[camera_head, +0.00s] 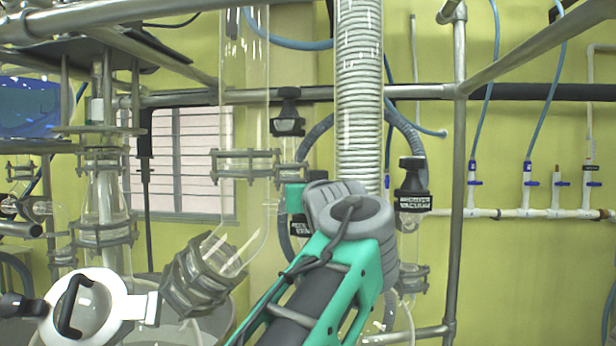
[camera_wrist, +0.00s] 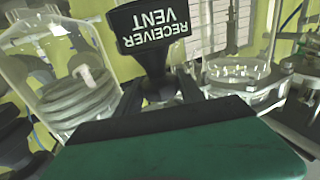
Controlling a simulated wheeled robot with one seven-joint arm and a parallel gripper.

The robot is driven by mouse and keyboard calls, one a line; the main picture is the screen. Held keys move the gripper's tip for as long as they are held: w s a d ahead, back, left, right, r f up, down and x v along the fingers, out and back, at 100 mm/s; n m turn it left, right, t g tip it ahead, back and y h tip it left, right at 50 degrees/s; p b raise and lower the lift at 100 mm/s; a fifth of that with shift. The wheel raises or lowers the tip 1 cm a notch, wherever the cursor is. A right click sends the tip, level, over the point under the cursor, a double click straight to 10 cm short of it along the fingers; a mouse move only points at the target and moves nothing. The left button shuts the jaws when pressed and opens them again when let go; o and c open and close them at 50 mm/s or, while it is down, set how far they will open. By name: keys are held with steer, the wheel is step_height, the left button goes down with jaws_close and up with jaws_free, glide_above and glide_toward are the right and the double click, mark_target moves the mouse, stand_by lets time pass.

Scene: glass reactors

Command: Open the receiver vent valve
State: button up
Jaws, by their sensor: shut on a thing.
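The receiver vent valve (camera_head: 300,228) is a black valve with a white-lettered label, partly hidden behind my arm in the head view. In the wrist view its label reads RECEIVER VENT upside down (camera_wrist: 153,28), with a black stem leading down toward the fingers. My gripper (camera_head: 294,192) is at the valve's black handle and shut on it. How far the handle is turned cannot be told.
A similar black valve labelled vacuum (camera_head: 413,198) hangs to the right. Another black valve (camera_head: 288,112) is above. Glass columns, a coiled condenser (camera_head: 360,100) and clamps stand close around. Metal rails (camera_head: 458,200) cross at right.

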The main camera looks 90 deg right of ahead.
steer(key=shift+r+n+t+y+p, duration=0.3)
steer(key=shift+n+t+p, duration=0.5)
steer(key=shift+t+p, duration=0.5)
steer(key=shift+r+n+t+y+p, duration=0.25)
steer(key=shift+n+t+p, duration=0.6)
steer(key=shift+p, duration=0.75)
steer(key=shift+w+f+n+t+p, duration=0.1)
steer(key=shift+f+n+t+p, duration=0.2)
steer(key=shift+t, duration=0.25)
steer(key=o, duration=1.1)
steer(key=shift+y, duration=0.25)
steer(key=shift+f, duration=0.1)
steer(key=shift+f, duration=0.1)
